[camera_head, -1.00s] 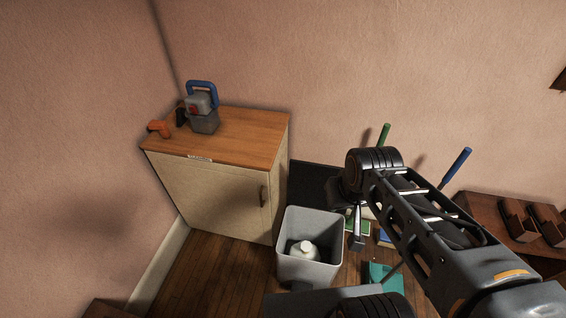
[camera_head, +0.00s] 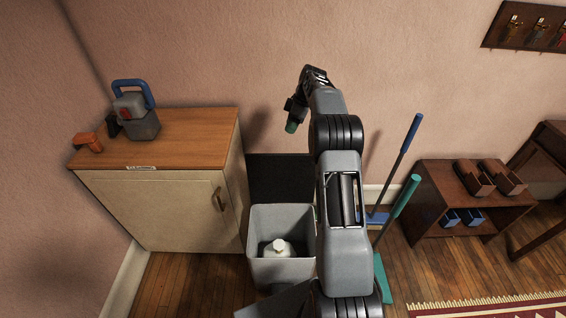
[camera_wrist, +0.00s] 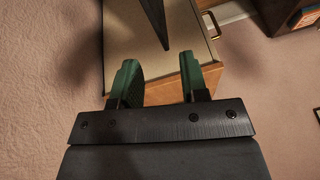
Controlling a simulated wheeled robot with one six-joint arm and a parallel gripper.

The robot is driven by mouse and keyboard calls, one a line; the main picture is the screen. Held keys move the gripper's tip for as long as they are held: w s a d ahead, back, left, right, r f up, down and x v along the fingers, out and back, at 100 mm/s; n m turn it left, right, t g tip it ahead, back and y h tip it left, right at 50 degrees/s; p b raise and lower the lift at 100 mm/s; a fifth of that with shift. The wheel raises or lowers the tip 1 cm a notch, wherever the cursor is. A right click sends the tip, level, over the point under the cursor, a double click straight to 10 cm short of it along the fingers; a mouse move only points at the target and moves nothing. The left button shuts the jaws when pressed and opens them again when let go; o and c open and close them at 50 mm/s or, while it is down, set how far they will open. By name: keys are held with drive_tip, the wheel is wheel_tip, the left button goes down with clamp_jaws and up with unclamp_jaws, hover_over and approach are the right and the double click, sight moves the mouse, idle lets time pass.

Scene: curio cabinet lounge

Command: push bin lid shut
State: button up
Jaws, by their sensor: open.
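The grey bin (camera_head: 256,262) stands on the floor right of the cabinet, its top open and a white bottle (camera_head: 278,248) inside. A dark flat panel (camera_head: 280,180) stands upright behind the bin's back rim and looks like its raised lid. My gripper (camera_head: 291,127) is raised above and behind the bin, close to the wall and apart from the panel. In the wrist view, my gripper's green fingertips (camera_wrist: 160,75) are spread with nothing between them. A dark wedge (camera_wrist: 155,22) lies beyond them; I cannot tell whether it is the lid.
The beige cabinet (camera_head: 165,205) has a wooden top with a grey device with a blue handle (camera_head: 138,115) and an orange item (camera_head: 88,143). Blue-handled (camera_head: 405,145) and teal-handled (camera_head: 402,200) tools stand right of my arm, near a low wooden shelf (camera_head: 440,195).

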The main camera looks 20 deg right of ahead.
drive_tip(key=n, duration=0.1)
approach(284, 154)
drive_tip(key=shift+y, duration=0.3)
drive_tip(key=x, duration=0.4)
drive_tip(key=b+x, duration=0.1)
drive_tip(key=x, duration=0.7)
drive_tip(key=shift+d+f, duration=0.1)
drive_tip(key=shift+d, duration=0.2)
clamp_jaws()
